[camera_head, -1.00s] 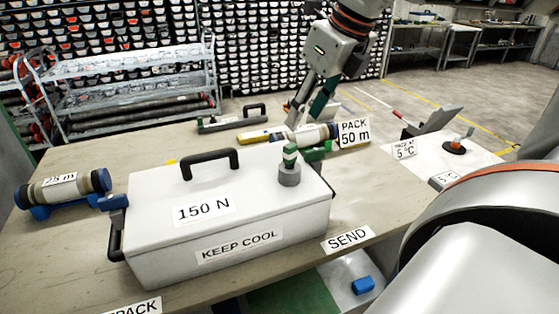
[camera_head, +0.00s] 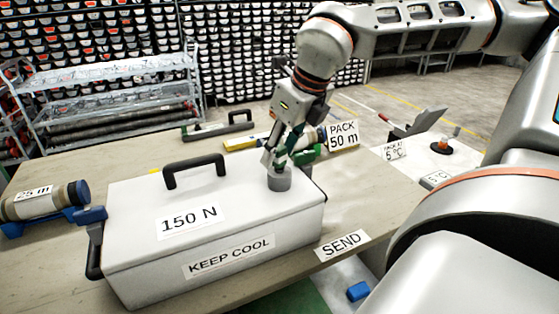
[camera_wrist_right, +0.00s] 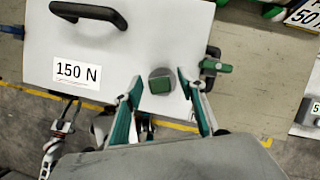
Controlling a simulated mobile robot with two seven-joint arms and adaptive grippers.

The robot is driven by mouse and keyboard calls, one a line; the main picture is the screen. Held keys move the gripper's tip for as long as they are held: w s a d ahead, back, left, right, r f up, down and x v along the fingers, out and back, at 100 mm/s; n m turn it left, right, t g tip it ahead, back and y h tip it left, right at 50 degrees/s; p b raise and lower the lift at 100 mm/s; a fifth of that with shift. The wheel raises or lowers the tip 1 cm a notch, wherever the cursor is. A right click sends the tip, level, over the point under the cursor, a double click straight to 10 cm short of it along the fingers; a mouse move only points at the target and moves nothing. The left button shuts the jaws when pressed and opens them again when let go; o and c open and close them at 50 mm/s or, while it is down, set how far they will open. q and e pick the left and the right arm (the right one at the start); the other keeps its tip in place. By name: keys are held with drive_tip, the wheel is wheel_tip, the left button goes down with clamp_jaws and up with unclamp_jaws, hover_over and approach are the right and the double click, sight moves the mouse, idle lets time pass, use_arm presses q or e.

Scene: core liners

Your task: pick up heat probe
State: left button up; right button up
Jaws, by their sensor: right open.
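The white box (camera_head: 140,260) has a black handle (camera_head: 194,170) left of the probe. A labelled core (camera_head: 35,203) lies in a blue cradle at left. A "PACK 50 m" sign (camera_head: 343,135) stands close behind the right gripper.

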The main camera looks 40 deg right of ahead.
drive_tip(key=shift+f, duration=0.1)
clamp_jaws()
idle(0.3)
